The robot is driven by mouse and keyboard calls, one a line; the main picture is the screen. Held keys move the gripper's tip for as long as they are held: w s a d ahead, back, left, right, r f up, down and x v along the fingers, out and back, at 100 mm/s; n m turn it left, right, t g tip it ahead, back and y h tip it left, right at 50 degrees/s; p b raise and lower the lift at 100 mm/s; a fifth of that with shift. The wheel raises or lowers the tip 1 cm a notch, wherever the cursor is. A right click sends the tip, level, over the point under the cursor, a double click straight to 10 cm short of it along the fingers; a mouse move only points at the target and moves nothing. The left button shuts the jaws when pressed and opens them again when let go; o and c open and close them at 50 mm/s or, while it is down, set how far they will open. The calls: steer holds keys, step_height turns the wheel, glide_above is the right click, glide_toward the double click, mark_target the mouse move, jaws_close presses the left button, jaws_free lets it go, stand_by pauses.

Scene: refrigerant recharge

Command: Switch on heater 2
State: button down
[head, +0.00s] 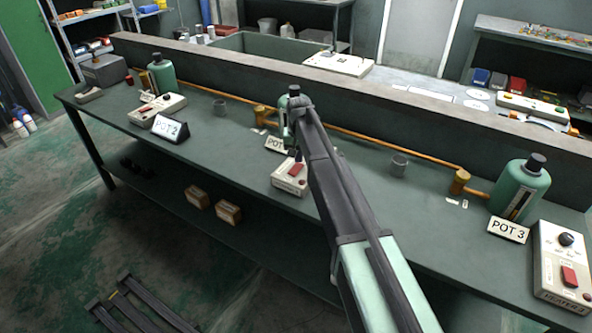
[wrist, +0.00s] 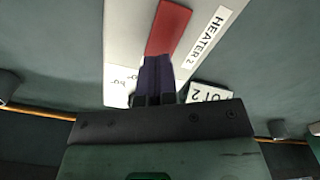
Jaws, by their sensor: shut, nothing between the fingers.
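The heater 2 box (head: 286,182) is a pale control box at the middle of the bench, partly behind my arm. In the wrist view the box (wrist: 126,35) carries a "HEATER 2" label (wrist: 205,37) and a red switch (wrist: 169,25). The red switch also shows in the head view (head: 296,169). My gripper (head: 298,156) is over the box, pointing down. In the wrist view its dark fingers (wrist: 156,60) are together and empty, overlapping the near end of the red switch. I cannot tell whether they touch it or which way the switch is tipped.
A sign in the wrist view ends in "OT 2" (wrist: 210,93). A pot 3 sign (head: 508,230), a green bottle (head: 519,190) and another heater box (head: 563,265) stand at the right. Another box (head: 157,107) stands at the left. A copper pipe (head: 375,140) runs along the back.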

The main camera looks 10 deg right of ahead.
steer(key=shift+f+b, duration=1.1)
steer(key=shift+f, duration=0.05)
stand_by(0.3)
step_height(320, 180, up, 7)
steer(key=p, duration=0.7)
steer(key=shift+r, duration=0.15)
steer(key=s+d, duration=0.3)
steer(key=s, duration=1.4)
steer(key=s+d+n, duration=0.1)
steer(key=s+d, duration=0.3)
steer(key=s, duration=1.2)
steer(key=shift+s, duration=0.35)
steer(key=c, duration=1.8)
jaws_free()
